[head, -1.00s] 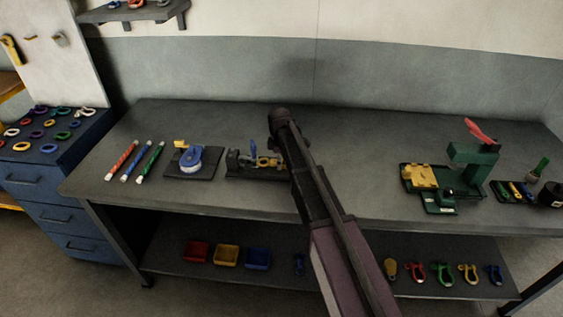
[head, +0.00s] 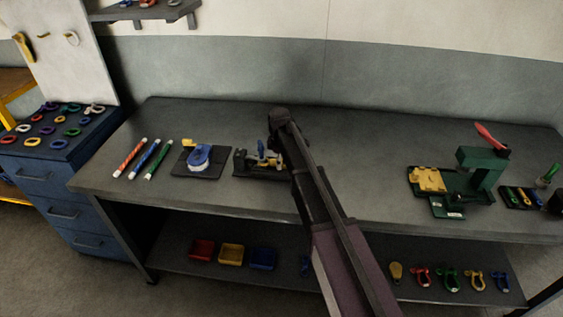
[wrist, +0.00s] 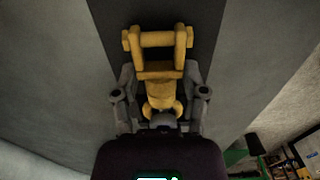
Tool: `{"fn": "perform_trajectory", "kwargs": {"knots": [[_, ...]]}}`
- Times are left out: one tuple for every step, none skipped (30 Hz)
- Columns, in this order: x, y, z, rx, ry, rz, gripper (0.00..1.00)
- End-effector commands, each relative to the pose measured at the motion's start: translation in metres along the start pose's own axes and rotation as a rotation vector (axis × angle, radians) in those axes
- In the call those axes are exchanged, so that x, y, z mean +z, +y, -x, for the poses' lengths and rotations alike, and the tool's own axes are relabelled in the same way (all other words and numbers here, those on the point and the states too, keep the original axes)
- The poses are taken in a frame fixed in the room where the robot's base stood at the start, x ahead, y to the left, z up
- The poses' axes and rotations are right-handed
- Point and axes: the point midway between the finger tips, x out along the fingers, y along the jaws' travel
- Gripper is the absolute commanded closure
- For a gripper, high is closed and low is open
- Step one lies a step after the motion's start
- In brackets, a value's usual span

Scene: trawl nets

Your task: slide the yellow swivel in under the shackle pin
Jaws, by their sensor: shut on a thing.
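In the wrist view the yellow swivel (wrist: 160,90) points up the picture between the two grey fingers of my gripper (wrist: 158,102), which is shut on it. Its far end is a yellow fork with a crossbar, over a dark strip. In the head view my arm covers most of my gripper. A black fixture (head: 241,163) with a blue upright part (head: 261,148) stands on the bench just left of my arm; a little yellow shows beside it. I cannot make out the shackle or its pin clearly in either view.
A green press (head: 480,170) with a yellow block (head: 427,179) stands at right. The bench between my arm and the press is clear.

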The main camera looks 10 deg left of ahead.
Motion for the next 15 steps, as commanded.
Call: {"fn": "perform_trajectory", "kwargs": {"knots": [[-0.0018,0.0002,0.0,0.0,0.0,0.0,1.0],[-0.0025,0.0002,0.0,0.0,0.0,0.0,1.0],[-0.0035,0.0002,0.0,0.0,0.0,0.0,1.0],[-0.0042,0.0002,0.0,0.0,0.0,0.0,1.0],[-0.0048,0.0002,0.0,0.0,0.0,0.0,1.0],[-0.0056,0.0001,0.0,0.0,0.0,0.0,1.0],[-0.0062,0.0001,0.0,0.0,0.0,0.0,1.0],[-0.0067,0.0001,0.0,0.0,0.0,0.0,1.0],[-0.0073,0.0,0.0,0.0,0.0,0.0,1.0],[-0.0077,0.0,0.0,0.0,0.0,0.0,1.0],[-0.008,-0.0001,0.0,0.0,0.0,0.0,1.0],[-0.0084,-0.0001,0.0,0.0,0.0,0.0,1.0],[-0.0086,-0.0001,0.0,0.0,0.0,0.0,1.0],[-0.0088,-0.0001,0.0,0.0,0.0,0.0,1.0],[-0.009,-0.0001,0.0,0.0,0.0,0.0,1.0]]}}
